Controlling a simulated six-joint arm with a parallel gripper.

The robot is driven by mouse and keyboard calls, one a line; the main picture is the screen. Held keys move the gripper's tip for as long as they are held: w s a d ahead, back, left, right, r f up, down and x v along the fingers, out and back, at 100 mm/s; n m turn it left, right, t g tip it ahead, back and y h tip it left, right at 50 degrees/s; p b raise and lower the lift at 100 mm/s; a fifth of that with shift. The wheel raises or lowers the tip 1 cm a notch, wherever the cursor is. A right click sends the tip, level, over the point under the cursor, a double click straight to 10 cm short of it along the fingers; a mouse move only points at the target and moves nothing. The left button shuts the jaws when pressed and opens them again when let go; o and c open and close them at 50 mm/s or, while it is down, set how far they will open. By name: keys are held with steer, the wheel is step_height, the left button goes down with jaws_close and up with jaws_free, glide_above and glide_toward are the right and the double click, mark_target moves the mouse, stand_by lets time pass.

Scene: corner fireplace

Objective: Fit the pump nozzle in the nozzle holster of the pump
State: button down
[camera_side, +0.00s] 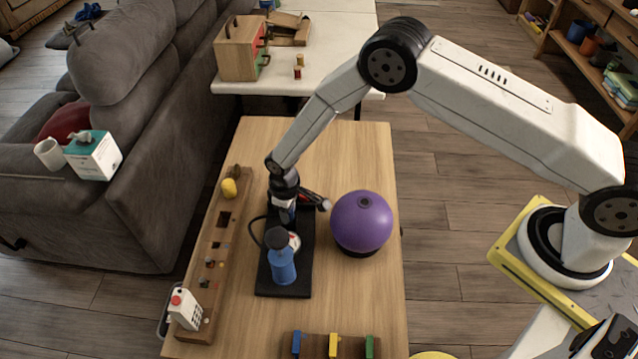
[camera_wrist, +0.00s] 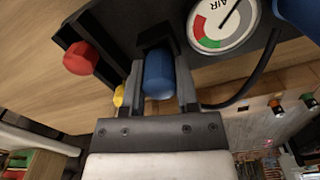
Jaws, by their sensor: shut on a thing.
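The pump (camera_side: 283,262) stands on a black base on the wooden table, with a blue cylinder and a round gauge; the gauge (camera_wrist: 222,20) also shows in the wrist view. My gripper (camera_side: 284,207) is low over the far end of the pump. In the wrist view my gripper (camera_wrist: 160,82) is shut on the blue pump nozzle (camera_wrist: 159,73), one finger on each side. The black nozzle holster (camera_wrist: 154,36) is right at the nozzle's far end. I cannot tell whether the nozzle is inside it. A black hose (camera_wrist: 245,92) curves from beside the gripper toward the pump.
A purple ball (camera_side: 362,222) sits close to the right of the pump. A long wooden board (camera_side: 228,235) with small items lies to the left. A red knob (camera_wrist: 81,58) is left of the holster. A wooden rack (camera_side: 314,345) with coloured pegs is at the near edge.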

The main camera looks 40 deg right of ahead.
steer(key=shift+f, duration=0.4)
stand_by(0.3)
steer(key=shift+c, duration=1.4)
jaws_free()
steer(key=shift+r, duration=0.15)
steer(key=shift+r, duration=3.75)
